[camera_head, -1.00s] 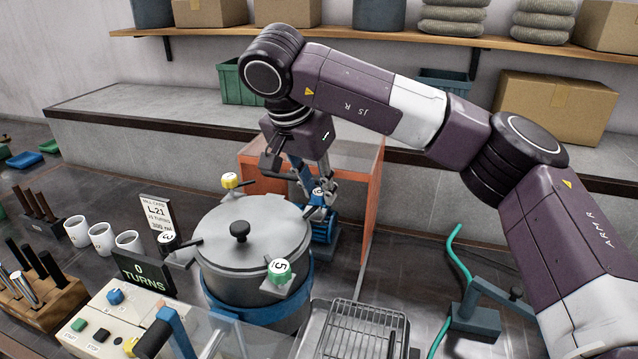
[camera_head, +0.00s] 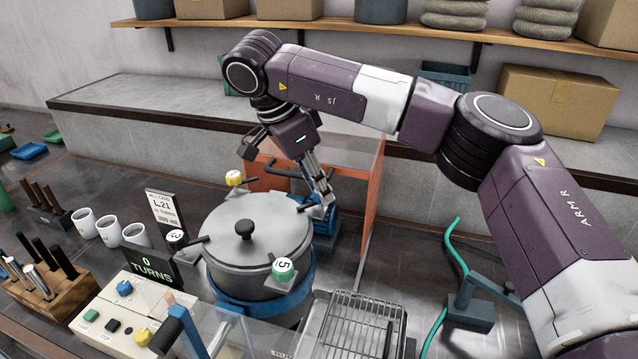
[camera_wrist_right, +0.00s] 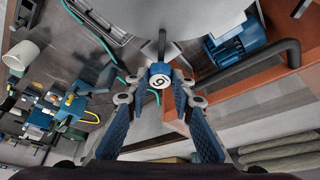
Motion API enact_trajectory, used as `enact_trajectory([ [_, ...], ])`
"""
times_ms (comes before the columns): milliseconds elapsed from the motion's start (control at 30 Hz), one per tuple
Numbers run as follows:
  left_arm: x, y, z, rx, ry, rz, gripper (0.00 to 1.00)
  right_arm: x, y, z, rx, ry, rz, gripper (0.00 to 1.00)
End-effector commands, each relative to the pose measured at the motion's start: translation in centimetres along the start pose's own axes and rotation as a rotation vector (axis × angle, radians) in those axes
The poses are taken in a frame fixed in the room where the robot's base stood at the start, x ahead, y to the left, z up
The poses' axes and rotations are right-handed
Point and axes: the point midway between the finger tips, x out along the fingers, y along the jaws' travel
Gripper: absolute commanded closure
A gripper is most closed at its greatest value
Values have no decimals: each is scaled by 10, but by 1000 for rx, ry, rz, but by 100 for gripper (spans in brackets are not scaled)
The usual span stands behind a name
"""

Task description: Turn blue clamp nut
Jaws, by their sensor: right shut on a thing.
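The grey mill pot (camera_head: 255,265) stands in a blue frame, its lid (camera_head: 240,220) held by clamps with coloured nuts. The blue clamp nut (camera_wrist_right: 160,76), with a number on its white face, is between the fingertips of my right gripper (camera_wrist_right: 160,84) in the wrist view. In the head view my right gripper (camera_head: 323,196) reaches down at the lid's right rear edge, shut on the nut, which its fingers largely hide. A yellow nut (camera_head: 234,178), a green nut (camera_head: 283,269) and a black nut (camera_head: 177,238) sit around the lid. My left gripper is not in view.
An orange guard (camera_head: 368,200) and a blue motor (camera_wrist_right: 236,38) stand close behind the gripper. A wire rack (camera_head: 355,325) is in front right. A counter sign (camera_head: 150,267) reads 0 turns. White mugs (camera_head: 108,228) stand at left.

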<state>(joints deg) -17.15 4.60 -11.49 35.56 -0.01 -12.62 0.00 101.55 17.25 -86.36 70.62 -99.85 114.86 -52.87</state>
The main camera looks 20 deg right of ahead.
Motion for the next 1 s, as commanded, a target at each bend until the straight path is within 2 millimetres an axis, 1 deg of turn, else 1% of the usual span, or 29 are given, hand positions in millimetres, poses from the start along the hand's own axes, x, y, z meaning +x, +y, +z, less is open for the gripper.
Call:
enact_trajectory([
  [300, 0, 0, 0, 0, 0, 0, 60, -2, -1, -1, 3, -1, -6, 100],
  [333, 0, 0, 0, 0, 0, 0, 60, -2, -1, -1, 3, -1, -6, 75],
  [467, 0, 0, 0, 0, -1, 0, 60, -2, -1, 0, 2, -1, -4, 60],
  [767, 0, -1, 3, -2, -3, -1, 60, -2, 0, 0, 1, 0, -2, 60],
  [867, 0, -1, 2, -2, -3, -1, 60, -10, -1, 0, 1, 1, -5, 60],
  [967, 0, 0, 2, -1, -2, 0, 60, -26, -1, -1, 3, 2, -7, 60],
  [1000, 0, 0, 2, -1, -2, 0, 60, -34, -1, 0, 2, 2, -6, 60],
])
